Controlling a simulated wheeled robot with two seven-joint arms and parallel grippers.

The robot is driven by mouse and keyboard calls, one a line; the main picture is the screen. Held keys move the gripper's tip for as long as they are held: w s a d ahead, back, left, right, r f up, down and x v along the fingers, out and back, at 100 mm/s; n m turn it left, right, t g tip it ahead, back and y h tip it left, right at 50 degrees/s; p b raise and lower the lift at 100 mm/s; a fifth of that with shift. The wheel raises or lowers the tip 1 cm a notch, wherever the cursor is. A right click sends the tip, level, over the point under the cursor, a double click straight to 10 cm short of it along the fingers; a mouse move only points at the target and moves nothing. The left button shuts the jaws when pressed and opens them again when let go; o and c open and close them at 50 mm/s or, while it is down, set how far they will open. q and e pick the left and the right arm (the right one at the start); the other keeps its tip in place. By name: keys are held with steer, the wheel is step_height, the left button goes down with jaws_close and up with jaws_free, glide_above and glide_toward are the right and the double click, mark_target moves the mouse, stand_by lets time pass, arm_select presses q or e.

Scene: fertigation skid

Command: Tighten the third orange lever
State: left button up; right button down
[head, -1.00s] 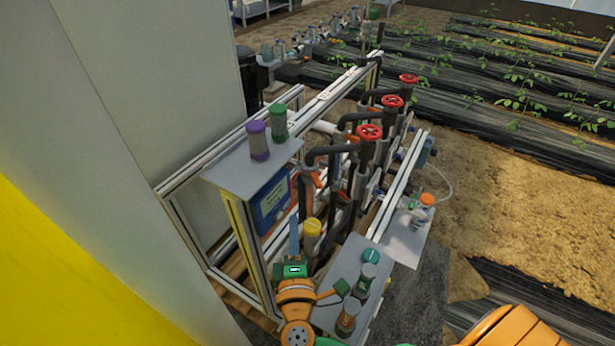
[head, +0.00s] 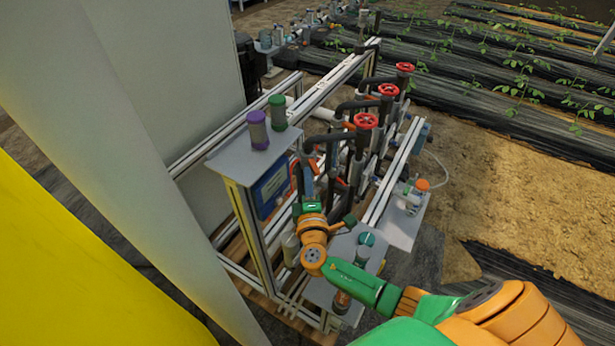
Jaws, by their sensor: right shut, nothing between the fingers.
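The skid carries dark pipes with red handwheels (head: 365,121). Small orange levers sit low among the pipes. One orange lever (head: 349,126) shows beside the middle pipe. Others are partly hidden by pipes and by my arm, so I cannot tell which is the third. My right gripper (head: 308,178) is shut and empty. It points into the skid in front of the nearest pipe, right of the blue panel (head: 271,193). I cannot tell whether it touches anything. My left gripper is not in view.
A grey shelf (head: 228,160) holds a purple-capped jar (head: 258,130) and a green-capped jar (head: 278,113). A lower plate (head: 371,253) with jars lies under my right arm. A side plate (head: 405,232) holds an orange-capped bottle (head: 421,187). A pale wall stands left; bare soil lies right.

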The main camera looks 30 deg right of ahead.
steer(key=n+y+b, duration=0.1)
steer(key=d+y+b, duration=0.1)
steer(key=s+d+n+t+y+b, duration=0.1)
steer(key=y, duration=0.1)
steer(key=shift+d+f+n, duration=0.2)
steer(key=shift+f+n, duration=0.1)
steer(key=shift+d+r, duration=0.15)
steer(key=shift+r, duration=0.25)
